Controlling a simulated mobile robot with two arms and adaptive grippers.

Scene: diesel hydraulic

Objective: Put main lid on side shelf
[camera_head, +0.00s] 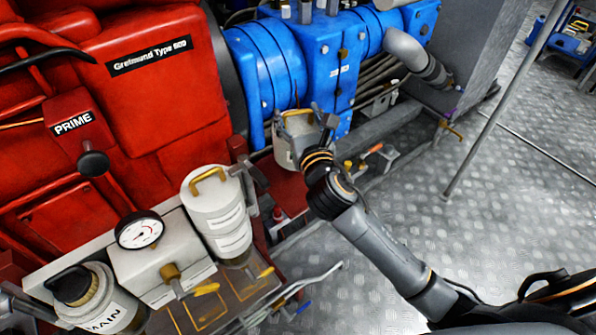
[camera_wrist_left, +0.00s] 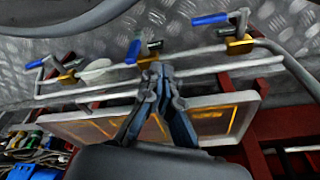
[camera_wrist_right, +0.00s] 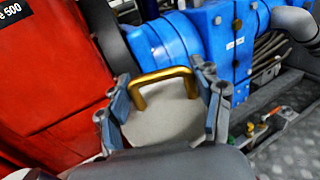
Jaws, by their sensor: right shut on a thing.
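My right gripper (camera_head: 303,125) is shut on a pale, round lid with a brass handle, held in front of the blue machinery. In the right wrist view the fingers (camera_wrist_right: 163,105) grip the lid (camera_wrist_right: 160,124) from both sides. The MAIN canister (camera_head: 112,312) stands at the lower left, its top showing a dark round area. The side shelf (camera_head: 245,282) has yellow-outlined squares and also shows in the left wrist view (camera_wrist_left: 90,130). My left gripper (camera_wrist_left: 157,78) is above it, fingertips together and empty. I cannot make out the left gripper in the head view.
A white canister (camera_head: 215,205) with a brass handle stands beside the gauge (camera_head: 139,231). Pipes and blue-handled valves (camera_wrist_left: 208,19) run along the shelf's edge. The red engine (camera_head: 150,90) fills the left. The metal floor (camera_head: 480,210) is open at right.

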